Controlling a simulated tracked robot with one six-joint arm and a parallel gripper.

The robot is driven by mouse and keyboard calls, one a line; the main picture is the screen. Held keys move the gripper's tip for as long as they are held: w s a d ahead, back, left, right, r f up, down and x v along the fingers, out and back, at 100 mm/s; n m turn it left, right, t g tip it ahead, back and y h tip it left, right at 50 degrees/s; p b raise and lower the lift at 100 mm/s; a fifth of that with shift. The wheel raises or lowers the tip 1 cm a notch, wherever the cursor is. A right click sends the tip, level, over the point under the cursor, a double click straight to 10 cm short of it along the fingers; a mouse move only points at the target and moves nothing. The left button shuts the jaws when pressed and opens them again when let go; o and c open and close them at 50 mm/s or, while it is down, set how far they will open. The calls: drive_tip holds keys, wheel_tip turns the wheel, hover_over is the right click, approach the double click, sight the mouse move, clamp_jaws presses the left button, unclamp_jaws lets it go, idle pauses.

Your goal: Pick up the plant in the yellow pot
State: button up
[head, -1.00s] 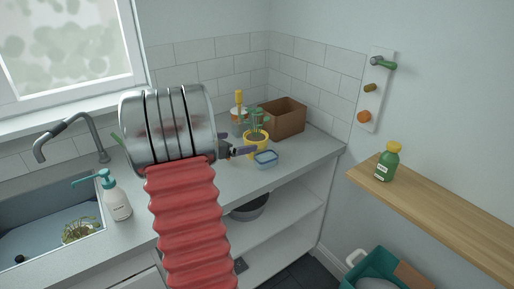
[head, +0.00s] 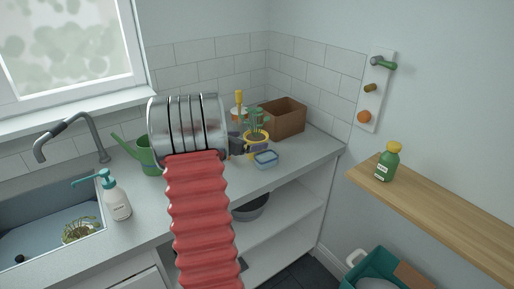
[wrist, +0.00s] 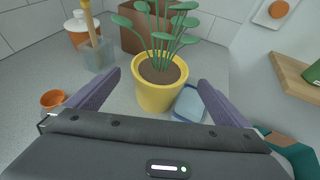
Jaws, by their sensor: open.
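The yellow pot (head: 258,149) with a green leafy plant (head: 257,122) stands upright on the grey counter near the back right corner. In the wrist view the yellow pot (wrist: 158,92) holds dark soil and the plant's stems (wrist: 165,40). My gripper (wrist: 158,88) is open, with one purple-grey finger on each side of the pot. I cannot tell whether either finger touches it. In the head view my gripper (head: 254,147) is at the pot and partly hides it.
A blue-rimmed container (head: 266,160) sits close by the pot, at its right in the wrist view. A brown box (head: 283,118) stands behind. A glass with a wooden-handled tool (wrist: 97,52) and a small orange pot (wrist: 53,100) are at left. A green watering can (head: 147,155) stands further left.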

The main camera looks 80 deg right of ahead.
sight(252, 138)
drive_tip(key=shift+x, duration=1.85)
drive_tip(key=shift+c, duration=0.5)
drive_tip(key=c, duration=1.5)
drive_tip(key=shift+d+r, duration=0.1)
drive_tip(key=shift+r, duration=0.05)
drive_tip(key=shift+c, duration=0.4)
drive_tip(key=shift+r, duration=0.1)
wheel_tip(252, 138, up, 10)
drive_tip(key=shift+f, duration=0.1)
